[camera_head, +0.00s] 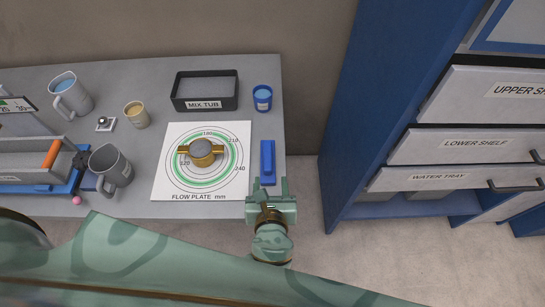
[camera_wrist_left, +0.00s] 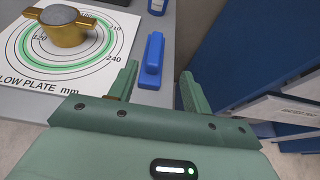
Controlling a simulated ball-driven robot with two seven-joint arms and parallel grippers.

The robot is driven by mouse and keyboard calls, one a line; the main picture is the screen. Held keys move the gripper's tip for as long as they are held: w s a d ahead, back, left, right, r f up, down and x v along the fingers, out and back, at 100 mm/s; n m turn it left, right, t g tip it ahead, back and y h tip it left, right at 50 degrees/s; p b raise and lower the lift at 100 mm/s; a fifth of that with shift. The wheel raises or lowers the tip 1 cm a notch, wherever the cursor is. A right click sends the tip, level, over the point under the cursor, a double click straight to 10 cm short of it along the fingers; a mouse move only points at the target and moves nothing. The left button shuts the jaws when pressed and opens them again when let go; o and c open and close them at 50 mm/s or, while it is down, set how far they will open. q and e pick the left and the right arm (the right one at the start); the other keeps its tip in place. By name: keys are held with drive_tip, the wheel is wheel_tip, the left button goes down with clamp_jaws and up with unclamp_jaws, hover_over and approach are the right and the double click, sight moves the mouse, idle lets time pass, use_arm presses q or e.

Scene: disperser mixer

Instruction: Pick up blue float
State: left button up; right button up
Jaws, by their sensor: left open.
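The blue float (camera_head: 267,161) is a long blue block with a raised handle-like bar. It lies on the grey table near its right edge, just right of the flow plate. It also shows in the left wrist view (camera_wrist_left: 152,58), beyond my fingers. My left gripper (camera_head: 268,186) is open and empty at the table's front right edge, just short of the float's near end. In the left wrist view (camera_wrist_left: 158,85) the two green fingers stand apart, with the float ahead and slightly left of the gap's middle. My right gripper is not in view.
The white flow plate (camera_head: 165,185) carries a brass piece (camera_head: 201,150). A black mix tub (camera_head: 205,104) and a blue cup (camera_head: 262,103) stand behind. Mugs (camera_head: 112,169) and a blue device are at left. A blue cabinet (camera_head: 365,110) stands right, across a floor gap.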

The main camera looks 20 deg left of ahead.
sight(268, 157)
use_arm(q)
drive_tip(key=b+x, duration=0.1)
drive_tip(key=x, duration=0.1)
drive_tip(key=b+x, duration=0.1)
drive_tip(key=x, duration=0.2)
drive_tip(key=b+x, duration=0.2)
drive_tip(key=x, duration=0.1)
drive_tip(key=shift+s+a+f, duration=0.1)
drive_tip(key=shift+s+f, duration=0.05)
drive_tip(key=shift+f, duration=0.2)
drive_tip(key=shift+w+a+f+b, duration=0.15)
drive_tip(key=shift+w+b, duration=0.15)
drive_tip(key=shift+w, duration=0.15)
drive_tip(key=b+x, duration=0.4)
drive_tip(key=shift+a+f, duration=0.2)
drive_tip(key=shift+f, duration=0.2)
drive_tip(key=shift+w, duration=0.25)
drive_tip(key=shift+a+r, duration=0.1)
drive_tip(key=shift+r, duration=0.1)
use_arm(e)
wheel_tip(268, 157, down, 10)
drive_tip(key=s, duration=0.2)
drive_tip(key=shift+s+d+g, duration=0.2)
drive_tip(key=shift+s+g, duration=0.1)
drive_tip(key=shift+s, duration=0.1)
use_arm(q)
clamp_jaws()
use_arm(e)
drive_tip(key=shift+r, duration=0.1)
